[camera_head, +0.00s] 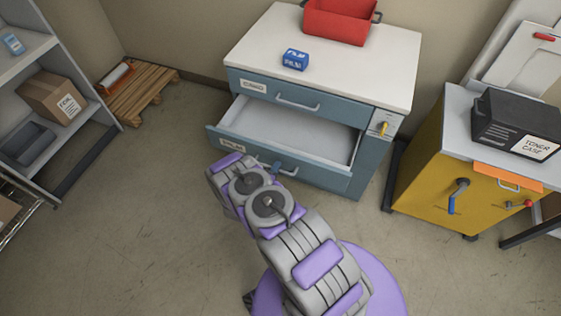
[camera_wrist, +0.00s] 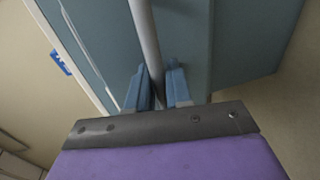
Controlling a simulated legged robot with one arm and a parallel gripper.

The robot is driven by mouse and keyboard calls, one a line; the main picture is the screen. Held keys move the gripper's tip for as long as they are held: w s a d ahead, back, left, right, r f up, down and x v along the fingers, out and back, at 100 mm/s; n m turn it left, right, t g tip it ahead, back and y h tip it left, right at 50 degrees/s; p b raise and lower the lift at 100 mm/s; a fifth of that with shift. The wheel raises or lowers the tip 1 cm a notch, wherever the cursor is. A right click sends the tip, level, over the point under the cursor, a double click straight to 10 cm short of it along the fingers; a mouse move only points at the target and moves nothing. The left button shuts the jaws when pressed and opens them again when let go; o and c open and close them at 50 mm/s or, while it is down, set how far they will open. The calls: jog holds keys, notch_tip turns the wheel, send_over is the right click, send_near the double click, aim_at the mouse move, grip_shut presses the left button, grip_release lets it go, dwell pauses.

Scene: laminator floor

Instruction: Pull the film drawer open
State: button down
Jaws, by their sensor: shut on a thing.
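The blue-grey cabinet (camera_head: 386,152) has a pale top. The label on that drawer's front is too small to read surely. My gripper (camera_head: 276,166) is at this drawer's front. In the wrist view its two blue fingers (camera_wrist: 160,88) are shut on the grey bar handle (camera_wrist: 146,38), one on each side. My arm hides part of the drawer front in the head view.
A red bin (camera_head: 338,22) and a small blue box (camera_head: 295,59) sit on the cabinet top. A yellow cabinet (camera_head: 425,160) with a black toner case (camera_head: 508,118) stands right. A shelf (camera_head: 52,160) and a pallet (camera_head: 145,98) are left. Floor left of my arm is clear.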

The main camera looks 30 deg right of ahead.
jog(key=shift+s+a+f, duration=0.2)
jog(key=shift+s+a, duration=0.7)
jog(key=shift+s, duration=0.05)
jog(key=c, duration=1.2)
grip_release()
jog(key=shift+a+r, duration=0.1)
jog(key=shift+a, duration=0.3)
jog(key=p+v, duration=0.3)
jog(key=v, duration=1.4)
jog(key=shift+a, duration=0.15)
